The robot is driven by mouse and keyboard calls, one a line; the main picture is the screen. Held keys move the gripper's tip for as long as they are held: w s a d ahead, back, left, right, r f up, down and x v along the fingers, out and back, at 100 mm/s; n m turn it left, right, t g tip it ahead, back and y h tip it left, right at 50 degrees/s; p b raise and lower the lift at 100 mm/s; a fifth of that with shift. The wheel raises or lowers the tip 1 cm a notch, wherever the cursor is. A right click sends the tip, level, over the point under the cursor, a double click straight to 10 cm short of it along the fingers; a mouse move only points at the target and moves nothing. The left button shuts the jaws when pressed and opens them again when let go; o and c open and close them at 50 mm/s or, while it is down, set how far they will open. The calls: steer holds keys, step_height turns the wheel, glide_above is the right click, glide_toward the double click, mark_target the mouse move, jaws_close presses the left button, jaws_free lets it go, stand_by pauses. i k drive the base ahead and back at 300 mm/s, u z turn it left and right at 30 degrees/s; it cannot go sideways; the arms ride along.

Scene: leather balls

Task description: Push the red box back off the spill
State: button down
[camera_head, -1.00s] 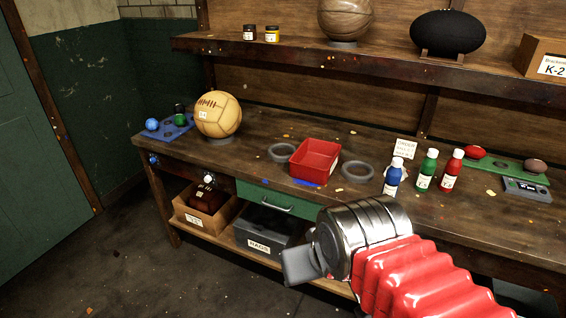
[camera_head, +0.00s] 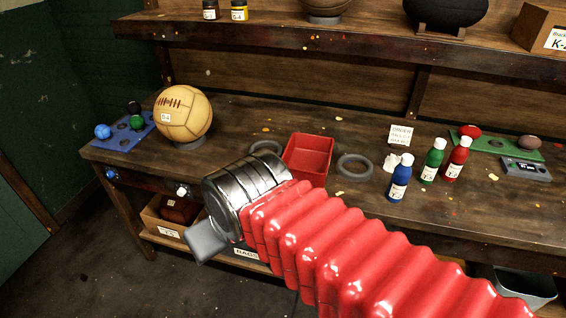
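The red box (camera_head: 308,157) is an open, empty-looking tray on the workbench, between two grey rings. Its near part is hidden by my arm. No spill shows clearly now; the bench just in front of the box is covered by my arm. My gripper (camera_head: 205,243) is at the lower left of the box in the picture, in front of the bench edge. Only a grey finger part shows beyond the metal wrist, so I cannot tell whether it is open or shut.
Grey rings (camera_head: 354,166) flank the box. Blue (camera_head: 399,178), green (camera_head: 432,161) and red (camera_head: 457,158) bottles stand to the right. A tan ball (camera_head: 183,113) rests at the left on the bench (camera_head: 240,112). A shelf (camera_head: 300,45) runs above. The bench behind the box is clear.

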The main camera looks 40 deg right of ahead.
mark_target(308, 157)
steer(key=z, duration=0.25)
steer(key=i, duration=0.85)
steer(key=z, duration=0.45)
